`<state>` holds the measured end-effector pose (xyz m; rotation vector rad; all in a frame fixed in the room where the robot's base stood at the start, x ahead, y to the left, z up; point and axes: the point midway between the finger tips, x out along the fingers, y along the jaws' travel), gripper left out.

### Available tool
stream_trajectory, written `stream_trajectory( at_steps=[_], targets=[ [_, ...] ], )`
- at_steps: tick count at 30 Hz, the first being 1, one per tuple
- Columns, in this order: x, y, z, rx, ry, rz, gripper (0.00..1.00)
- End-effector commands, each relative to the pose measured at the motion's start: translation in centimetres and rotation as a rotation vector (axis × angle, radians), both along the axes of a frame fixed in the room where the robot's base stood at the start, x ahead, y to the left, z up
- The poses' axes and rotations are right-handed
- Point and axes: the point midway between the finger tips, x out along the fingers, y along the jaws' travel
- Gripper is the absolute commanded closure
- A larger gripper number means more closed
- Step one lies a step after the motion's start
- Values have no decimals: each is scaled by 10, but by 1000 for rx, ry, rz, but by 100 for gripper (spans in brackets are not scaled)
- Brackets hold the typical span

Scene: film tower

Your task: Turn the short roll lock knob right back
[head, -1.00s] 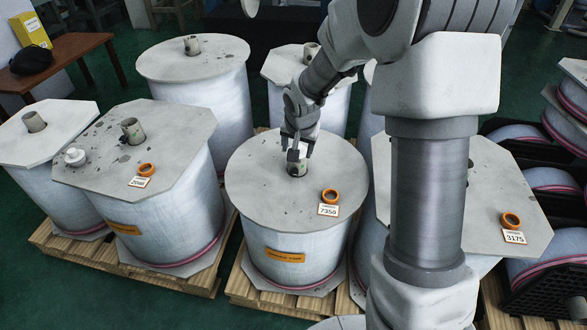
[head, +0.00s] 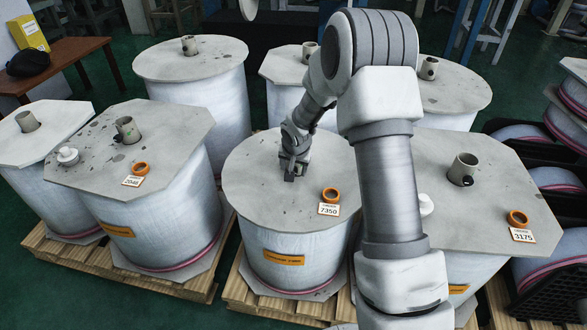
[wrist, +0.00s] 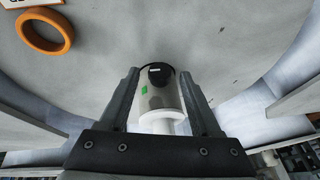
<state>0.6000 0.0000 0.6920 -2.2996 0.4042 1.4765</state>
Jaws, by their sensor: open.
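In the head view my gripper (head: 292,174) is low over the middle of the round-topped roll (head: 250,185) labelled 7350, and it hides that roll's core.
An orange ring (head: 330,195) lies by the middle label and also shows in the wrist view (wrist: 45,30). More rolls stand behind. Black crates (head: 545,280) are at right.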

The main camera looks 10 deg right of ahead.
Motion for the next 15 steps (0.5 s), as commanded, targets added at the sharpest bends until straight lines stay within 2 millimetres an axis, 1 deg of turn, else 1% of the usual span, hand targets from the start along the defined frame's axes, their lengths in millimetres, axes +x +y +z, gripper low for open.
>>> stream_trajectory(
  at_steps=[4,5,6,8,9,11,12,15],
  targets=[
    [0,0,0,0,0,0,36],
    [0,0,0,0,0,0,39],
    [0,0,0,0,0,0,46],
    [0,0,0,0,0,0,57],
    [0,0,0,0,0,0,64],
    [0,0,0,0,0,0,75],
    [0,0,0,0,0,0,82],
    [0,0,0,0,0,0,100]
  ],
)
